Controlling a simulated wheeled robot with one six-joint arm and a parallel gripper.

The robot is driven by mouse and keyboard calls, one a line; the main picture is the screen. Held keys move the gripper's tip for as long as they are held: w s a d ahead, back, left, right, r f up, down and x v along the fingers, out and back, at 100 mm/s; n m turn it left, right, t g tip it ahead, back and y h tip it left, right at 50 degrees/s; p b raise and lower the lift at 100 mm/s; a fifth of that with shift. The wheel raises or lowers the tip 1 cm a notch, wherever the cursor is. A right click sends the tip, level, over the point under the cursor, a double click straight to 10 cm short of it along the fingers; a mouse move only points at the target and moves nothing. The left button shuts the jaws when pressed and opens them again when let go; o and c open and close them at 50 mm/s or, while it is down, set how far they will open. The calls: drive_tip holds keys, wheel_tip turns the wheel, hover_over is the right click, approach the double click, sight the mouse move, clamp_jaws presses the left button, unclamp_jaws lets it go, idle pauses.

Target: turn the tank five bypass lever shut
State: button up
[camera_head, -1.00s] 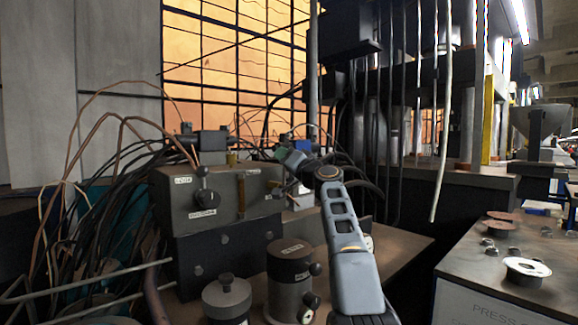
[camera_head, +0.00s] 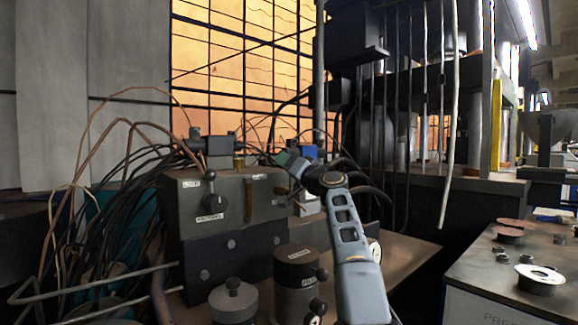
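A grey valve block (camera_head: 245,188) stands left of centre on a bench. Its front carries a round black knob with an upright lever (camera_head: 212,192), and small labels too blurred to read surely. A narrow brass-coloured upright piece sits to the right of the knob. I cannot tell which part is the tank five bypass lever. My arm rises from the lower right and bends at its wrist, to the right of the block. My gripper (camera_head: 291,165) is small and dark near the block's upper right corner, apart from the black knob. Its fingers are too unclear to read.
Two dark cylinders, one short (camera_head: 233,302) and one taller (camera_head: 298,280) with side knobs, stand before the block. Loose cables (camera_head: 125,190) and bent rods crowd the left. A right-hand table (camera_head: 490,285) bears a white-topped disc (camera_head: 540,278) and several small parts.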

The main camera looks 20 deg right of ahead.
drive_tip(key=shift+s+d+r, duration=0.1)
drive_tip(key=shift+d, duration=0.05)
drive_tip(key=b+v, duration=0.7)
drive_tip(key=v, duration=0.6)
drive_tip(key=shift+s+b, duration=0.35)
drive_tip(key=shift+b, duration=0.05)
drive_tip(key=s+a+f+g+h+p, duration=0.2)
drive_tip(key=s+a+g+p, duration=0.2)
drive_tip(key=a+g+p, duration=1.3)
drive_tip(key=s+f+n+h+p, duration=0.1)
drive_tip(key=s+f+p, duration=0.1)
drive_tip(key=s+p, duration=0.4)
drive_tip(key=s+f+n+h+p, duration=0.1)
drive_tip(key=s+h+p, duration=0.1)
drive_tip(key=s+p, duration=0.5)
drive_tip(key=s+f+n+h+p, duration=0.1)
drive_tip(key=s+f+p, duration=0.1)
drive_tip(key=s+p, duration=0.5)
drive_tip(key=shift+s+f+h+p, duration=0.2)
drive_tip(key=shift+f+h+p, duration=0.15)
drive_tip(key=shift+p, duration=1.75)
